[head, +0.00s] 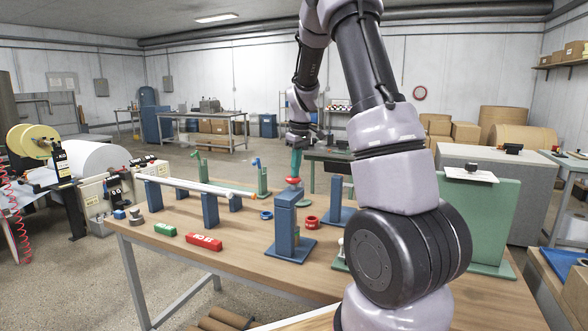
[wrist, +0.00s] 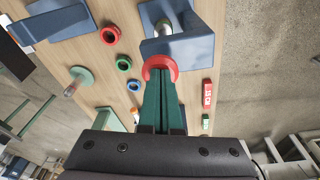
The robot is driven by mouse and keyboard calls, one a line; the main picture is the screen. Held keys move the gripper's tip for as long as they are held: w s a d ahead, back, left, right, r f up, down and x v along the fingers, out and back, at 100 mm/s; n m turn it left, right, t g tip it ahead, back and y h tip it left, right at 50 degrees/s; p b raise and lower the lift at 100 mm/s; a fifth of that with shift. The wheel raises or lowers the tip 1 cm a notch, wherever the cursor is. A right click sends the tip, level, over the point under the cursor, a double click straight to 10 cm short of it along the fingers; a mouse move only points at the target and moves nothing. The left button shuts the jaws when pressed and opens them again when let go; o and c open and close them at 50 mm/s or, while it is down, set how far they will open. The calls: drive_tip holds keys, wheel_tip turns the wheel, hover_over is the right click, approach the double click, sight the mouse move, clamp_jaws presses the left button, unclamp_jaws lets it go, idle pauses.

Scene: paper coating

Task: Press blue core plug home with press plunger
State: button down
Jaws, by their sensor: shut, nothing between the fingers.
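A blue press (head: 285,220) stands on the table with a red knob (head: 292,181) on top. In the wrist view the red knob (wrist: 160,68) shows at the fingertips, with a silver rod (wrist: 163,28) beyond it. My gripper (head: 295,173) points down at the knob, its green fingers shut and empty; the tips (wrist: 160,82) look at or just above the knob, contact unclear. A blue ring-shaped piece (head: 266,215) lies on the table left of the press; it also shows in the wrist view (wrist: 133,86). I cannot see a plug inside the press.
A white tube (head: 190,186) with an orange end rests on blue stands to the left. A red ring (head: 311,222) lies right of the press. A red block (head: 204,242) and a green block (head: 165,229) lie near the front edge. A green panel (head: 480,220) stands at right.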

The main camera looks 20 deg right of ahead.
drive_tip(key=f, duration=0.1)
drive_tip(key=s+f, duration=0.1)
drive_tip(key=f, duration=0.1)
drive_tip(key=shift+s+a+g, duration=0.15)
drive_tip(key=shift+g, duration=0.25)
drive_tip(key=shift+s+d+r, duration=0.25)
drive_tip(key=shift+s+d, duration=0.55)
drive_tip(key=shift+d, duration=0.15)
wheel_tip(320, 180, up, 13)
drive_tip(key=shift+w+a+t, duration=0.25)
drive_tip(key=shift+w+t, duration=0.1)
drive_tip(key=shift+t, duration=0.05)
drive_tip(key=shift+r, duration=0.15)
drive_tip(key=s+a+r+m+t, duration=0.1)
drive_tip(key=s+a+r+m, duration=0.1)
drive_tip(key=s, duration=0.6)
drive_tip(key=s+a+r+m+t+y, duration=0.1)
drive_tip(key=s+a+r+m+t, duration=0.1)
drive_tip(key=s, duration=0.7)
drive_tip(key=s+a+r+m+t, duration=0.2)
drive_tip(key=s+a+m, duration=0.3)
drive_tip(key=s, duration=0.4)
drive_tip(key=shift+a+r+m, duration=0.4)
drive_tip(key=shift+a+r, duration=0.15)
drive_tip(key=shift+r, duration=0.1)
